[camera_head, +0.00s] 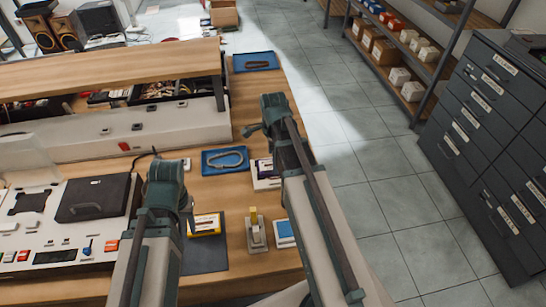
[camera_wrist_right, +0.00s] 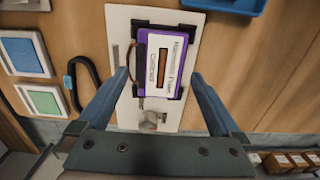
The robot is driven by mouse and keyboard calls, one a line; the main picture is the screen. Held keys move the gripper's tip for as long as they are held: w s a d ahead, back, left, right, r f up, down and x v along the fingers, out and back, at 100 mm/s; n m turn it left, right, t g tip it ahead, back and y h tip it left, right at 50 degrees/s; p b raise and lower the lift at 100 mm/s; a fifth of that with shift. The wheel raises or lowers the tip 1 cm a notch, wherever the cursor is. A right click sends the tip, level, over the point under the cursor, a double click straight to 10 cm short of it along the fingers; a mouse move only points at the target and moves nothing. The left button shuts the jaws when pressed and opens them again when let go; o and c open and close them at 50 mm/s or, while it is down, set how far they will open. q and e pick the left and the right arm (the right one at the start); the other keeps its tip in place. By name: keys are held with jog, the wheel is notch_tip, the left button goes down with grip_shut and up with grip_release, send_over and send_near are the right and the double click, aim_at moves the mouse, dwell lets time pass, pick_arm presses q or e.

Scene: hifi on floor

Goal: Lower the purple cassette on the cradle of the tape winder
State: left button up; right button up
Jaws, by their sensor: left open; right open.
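The purple cassette (camera_wrist_right: 165,62), with a white label, lies between black corner brackets of the cradle on the white tape winder (camera_wrist_right: 124,20). A grey knob (camera_wrist_right: 152,118) is at the near end of the plate. My right gripper (camera_wrist_right: 160,82) is open, its blue fingers on either side of the cassette and apart from it. In the head view the winder (camera_head: 266,184) and the cassette (camera_head: 265,167) are partly hidden by my right arm. My left gripper (camera_head: 189,220) is open, beside a yellow cassette (camera_head: 205,224) on a dark mat.
A blue tray (camera_head: 225,150) lies left of the winder, another (camera_head: 255,62) farther back. A yellow-topped stand (camera_head: 255,232) and a blue-and-white tile (camera_head: 284,233) are in front. A grey console (camera_head: 60,215) fills the left.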

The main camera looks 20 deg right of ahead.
notch_tip(320, 180, up, 11)
jog(key=p, duration=1)
jog(key=shift+r, duration=0.15)
jog(key=shift+r, duration=0.15)
notch_tip(320, 180, up, 6)
jog(key=p, duration=0.6)
jog(key=shift+f, duration=0.2)
jog(key=s+a+f+n+b, duration=0.2)
jog(key=s+a+n, duration=0.2)
jog(key=a+n, duration=0.3)
jog(key=s+a+f+n+b, duration=0.3)
jog(key=s+a+n, duration=0.1)
jog(key=a+n, duration=0.3)
jog(key=s+a+f+n+h+b, duration=0.1)
jog(key=s+a+f+n+b, duration=0.1)
jog(key=s+a+n, duration=0.2)
jog(key=shift+s+a+f+n, duration=0.3)
jog(key=shift+a+n, duration=1.2)
jog(key=shift+n, duration=1.8)
